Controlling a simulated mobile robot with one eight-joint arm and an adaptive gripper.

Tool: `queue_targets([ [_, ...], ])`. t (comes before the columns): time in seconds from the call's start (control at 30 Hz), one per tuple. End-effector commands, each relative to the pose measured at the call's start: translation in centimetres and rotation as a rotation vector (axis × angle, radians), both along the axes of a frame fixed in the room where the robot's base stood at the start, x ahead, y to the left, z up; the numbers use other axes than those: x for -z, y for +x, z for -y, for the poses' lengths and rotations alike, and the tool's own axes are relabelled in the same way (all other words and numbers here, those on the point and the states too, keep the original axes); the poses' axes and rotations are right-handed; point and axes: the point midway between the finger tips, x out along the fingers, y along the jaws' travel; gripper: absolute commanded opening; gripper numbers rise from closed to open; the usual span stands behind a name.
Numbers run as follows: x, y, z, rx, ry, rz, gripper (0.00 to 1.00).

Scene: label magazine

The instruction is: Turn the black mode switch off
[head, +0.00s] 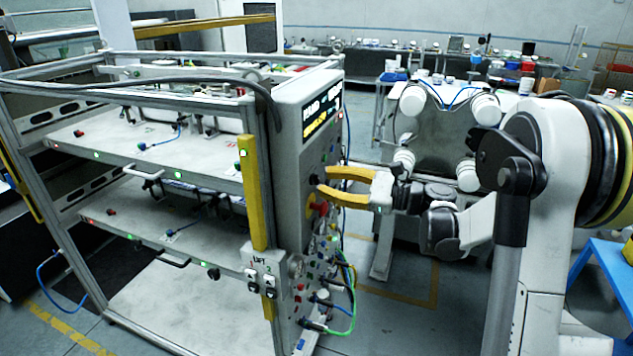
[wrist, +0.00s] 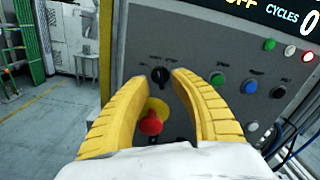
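The black mode switch (wrist: 160,75) is a round knob on the grey control panel (wrist: 140,45). In the wrist view it sits between the tips of my gripper (wrist: 155,78), with a gap showing on each side. My gripper has two yellow ridged fingers, and they are open. In the head view my gripper (head: 324,183) reaches the panel's front from the right, with the black switch (head: 314,180) at its tips. I cannot tell whether a finger touches the panel. The display (wrist: 265,10) shows yellow "OFF" and white "CYCLES 0".
A red mushroom button (wrist: 151,123) on a yellow base is just below the switch, between the fingers. Green (wrist: 217,78), blue (wrist: 250,86) and black (wrist: 280,91) controls lie to the right. Cables (head: 345,290) hang at the panel's lower part. Open floor (wrist: 45,125) lies left.

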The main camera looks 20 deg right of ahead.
Motion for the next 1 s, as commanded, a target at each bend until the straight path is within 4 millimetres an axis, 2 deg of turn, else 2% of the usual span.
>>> queue_targets([
  [0.03, 0.1, 0.5, -0.8, -0.002, 0.0, 0.0, 0.29],
  [0.2, 0.0, 1.5, -2.1, -0.001, -0.001, 0.001, 0.29],
  [0.53, 0.0, 1.7, -2.3, 0.0, -0.001, 0.0, 0.29],
  [0.57, 0.0, 1.7, -2.3, 0.0, -0.001, 0.0, 0.22],
  [0.63, 0.0, 1.7, -2.3, 0.0, -0.001, 0.0, 0.0],
  [1.0, 0.0, 1.7, -2.3, 0.0, -0.021, 0.028, 0.0],
])
